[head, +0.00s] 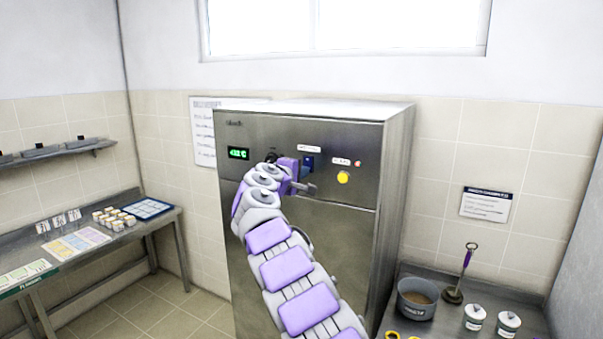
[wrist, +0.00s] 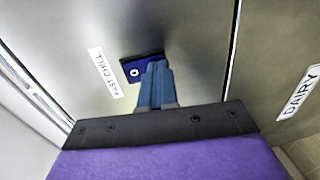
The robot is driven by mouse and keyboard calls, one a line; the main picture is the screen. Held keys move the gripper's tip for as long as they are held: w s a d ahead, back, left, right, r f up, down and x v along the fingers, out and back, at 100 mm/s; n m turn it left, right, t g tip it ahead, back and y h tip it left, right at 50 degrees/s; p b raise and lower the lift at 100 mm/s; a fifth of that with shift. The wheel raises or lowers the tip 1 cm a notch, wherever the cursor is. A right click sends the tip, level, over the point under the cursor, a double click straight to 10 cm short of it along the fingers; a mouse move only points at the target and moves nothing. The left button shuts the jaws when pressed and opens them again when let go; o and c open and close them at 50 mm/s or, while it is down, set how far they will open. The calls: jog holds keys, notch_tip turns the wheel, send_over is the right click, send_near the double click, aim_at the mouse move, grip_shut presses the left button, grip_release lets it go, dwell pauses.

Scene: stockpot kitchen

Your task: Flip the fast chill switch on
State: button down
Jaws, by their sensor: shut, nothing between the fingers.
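The fast chill switch (head: 308,161) is a dark blue rocker on the front of the steel chiller cabinet (head: 340,128), under a small white label. In the wrist view the blue switch (wrist: 142,66) sits beside the "FAST CHILL" label (wrist: 109,73), with a white mark on its visible part. My gripper (head: 306,178) is at the cabinet's front panel. Its blue fingertips (wrist: 157,68) are shut and empty, and they cover part of the switch. I cannot tell whether they touch it, or which way the rocker is tilted.
On the same panel are a green display (head: 238,154) and a yellow knob (head: 343,177). A "DAIRY" label (wrist: 299,92) shows in the wrist view. A bench with jars (head: 116,220) is at left; a counter with a grey pot (head: 416,300) is at right.

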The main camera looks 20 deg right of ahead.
jog(key=shift+a+f, duration=0.1)
jog(key=f+b+v, duration=0.3)
jog(key=b+v, duration=0.1)
jog(key=v, duration=0.9)
jog(key=shift+s+a, duration=0.15)
jog(key=shift+a, duration=0.4)
jog(key=shift+d+f, duration=0.2)
jog(key=shift+d, duration=0.05)
